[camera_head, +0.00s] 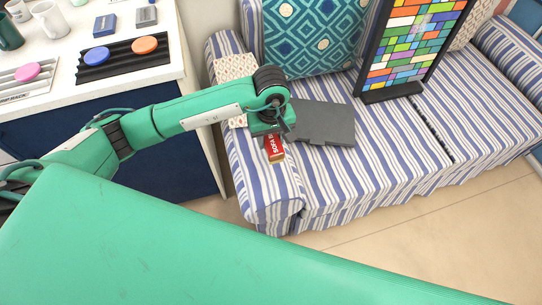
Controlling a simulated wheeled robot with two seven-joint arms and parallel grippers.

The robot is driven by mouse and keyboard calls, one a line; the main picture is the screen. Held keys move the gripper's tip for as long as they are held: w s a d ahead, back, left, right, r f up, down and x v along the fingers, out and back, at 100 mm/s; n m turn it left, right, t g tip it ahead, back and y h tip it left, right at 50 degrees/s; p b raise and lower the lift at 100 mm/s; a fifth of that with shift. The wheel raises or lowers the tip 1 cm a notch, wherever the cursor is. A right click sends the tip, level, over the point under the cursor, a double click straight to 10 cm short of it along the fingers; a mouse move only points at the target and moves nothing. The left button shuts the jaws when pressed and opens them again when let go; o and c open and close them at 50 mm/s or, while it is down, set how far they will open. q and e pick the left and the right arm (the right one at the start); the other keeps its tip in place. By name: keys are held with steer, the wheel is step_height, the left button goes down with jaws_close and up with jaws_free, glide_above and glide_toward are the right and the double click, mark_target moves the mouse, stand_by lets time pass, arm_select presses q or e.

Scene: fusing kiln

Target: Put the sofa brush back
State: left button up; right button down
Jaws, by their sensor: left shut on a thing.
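The sofa brush (275,149) has a red label with white lettering, partly reading "SOFA", and a tan end. It is at the left arm of the striped sofa (370,190), close to the seat. My left gripper (274,131) is above it and shut on it, hiding its upper part. I cannot tell whether the brush touches the sofa. My right gripper is out of view.
A flat dark grey panel (328,123) lies on the seat just right of my left gripper. A teal patterned cushion (315,35) and a framed panel of coloured tiles (415,45) stand behind. A white-topped counter (120,92) holds mugs and coloured discs at the left.

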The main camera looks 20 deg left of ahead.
arm_select(q)
step_height(320, 180, down, 10)
steer(key=shift+r, duration=0.1)
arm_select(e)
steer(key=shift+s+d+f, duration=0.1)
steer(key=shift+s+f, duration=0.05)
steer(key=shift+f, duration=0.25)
arm_select(q)
steer(key=o, duration=0.8)
steer(key=shift+o, duration=0.4)
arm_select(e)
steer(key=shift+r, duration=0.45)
arm_select(q)
step_height(320, 180, up, 2)
steer(key=shift+w+r, duration=0.1)
steer(key=shift+r, duration=0.15)
step_height(320, 180, up, 8)
steer(key=shift+r, duration=0.75)
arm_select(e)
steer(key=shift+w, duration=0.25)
